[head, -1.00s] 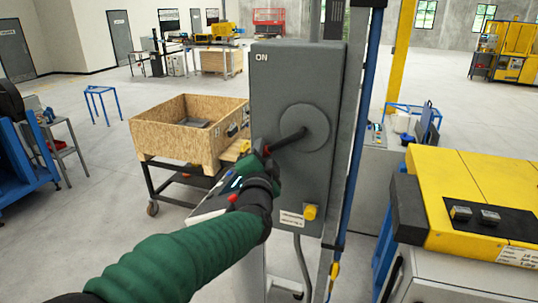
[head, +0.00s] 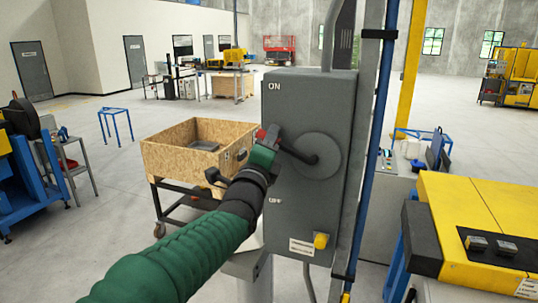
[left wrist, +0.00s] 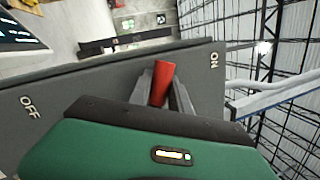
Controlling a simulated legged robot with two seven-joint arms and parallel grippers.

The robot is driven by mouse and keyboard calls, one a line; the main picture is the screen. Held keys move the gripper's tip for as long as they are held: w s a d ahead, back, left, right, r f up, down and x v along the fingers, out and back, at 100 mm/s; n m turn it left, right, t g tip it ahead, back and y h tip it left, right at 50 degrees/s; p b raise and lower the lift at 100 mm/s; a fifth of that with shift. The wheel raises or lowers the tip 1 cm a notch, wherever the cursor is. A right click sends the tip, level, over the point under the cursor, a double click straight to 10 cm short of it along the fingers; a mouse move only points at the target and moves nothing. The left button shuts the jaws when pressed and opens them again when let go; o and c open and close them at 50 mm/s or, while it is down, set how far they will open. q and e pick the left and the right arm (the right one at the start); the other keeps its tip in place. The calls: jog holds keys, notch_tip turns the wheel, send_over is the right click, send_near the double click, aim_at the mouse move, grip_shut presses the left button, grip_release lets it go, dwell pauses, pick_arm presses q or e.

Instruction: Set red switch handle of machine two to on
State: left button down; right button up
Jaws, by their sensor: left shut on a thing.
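The grey switch box (head: 283,225) stands upright on a post in the middle of the head view, with ON at its upper left and OFF lower down. A round disc (head: 322,150) on its front carries the dark switch lever (head: 297,155), which points left and slightly up, between the two labels. Its red handle end (head: 260,134) shows at my left gripper (head: 270,141). In the left wrist view the red handle (left wrist: 161,82) sits between the two fingers, which are shut on it. My right gripper is not in view.
A wooden crate (head: 165,160) on a wheeled cart stands behind my left arm. A blue pole (head: 376,150) runs up beside the box. A yellow machine (head: 465,200) stands at the right. A yellow knob (head: 321,241) sits low on the box.

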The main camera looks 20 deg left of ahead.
pick_arm(q)
jog(key=r+m, duration=0.1)
jog(key=d+r+m+h+b, duration=0.1)
jog(key=m, duration=0.1)
jog(key=d+r+m+b, duration=0.1)
jog(key=m, duration=0.1)
jog(key=shift+s+r+h, duration=0.1)
jog(key=shift+r+h, duration=0.1)
jog(key=shift+h, duration=0.2)
jog(key=shift+d+r+m+b, duration=0.15)
jog(key=shift+r+m+b, duration=0.15)
jog(key=shift+m, duration=0.1)
jog(key=shift+r, duration=0.15)
jog(key=c, duration=1.2)
grip_release()
jog(key=shift+c, duration=0.2)
jog(key=shift+o, duration=0.2)
jog(key=shift+w+f, duration=0.2)
jog(key=shift+f, duration=0.05)
jog(key=b+v, duration=1.7)
jog(key=b, duration=0.3)
jog(key=shift+a+f, duration=0.3)
